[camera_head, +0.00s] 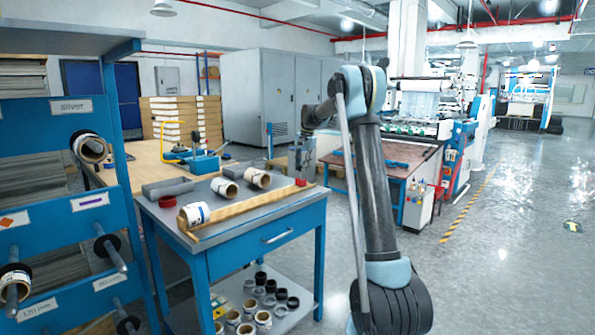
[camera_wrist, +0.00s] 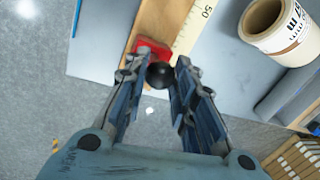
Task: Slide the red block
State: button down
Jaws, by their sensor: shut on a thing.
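The red block (camera_head: 302,182) sits at the right end of the wooden measuring rail (camera_head: 245,211), which runs along the front of the blue table (camera_head: 262,243). In the wrist view the red block (camera_wrist: 151,46) lies across the rail (camera_wrist: 162,18), near the scale mark "50". A round black knob (camera_wrist: 159,75) is on the near side of the block. My gripper (camera_wrist: 160,68) is shut on the knob, with one finger on each side of it. In the head view my gripper (camera_head: 301,164) is above the block and its fingertips are hard to make out.
Paper rolls lie on the table: one (camera_head: 194,213) by the rail's left end, two (camera_head: 224,187) (camera_head: 257,178) farther back. A blue rack (camera_head: 70,205) stands left. Floor shows beyond the table's right edge.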

jog(key=shift+w, duration=0.2)
jog(key=c, duration=1.3)
grip_release()
jog(key=shift+d, duration=0.1)
notch_tip(320, 180, up, 12)
jog(key=s+d, duration=0.1)
jog(key=d, duration=0.1)
jog(key=shift+f, duration=0.15)
jog(key=shift+s, duration=0.1)
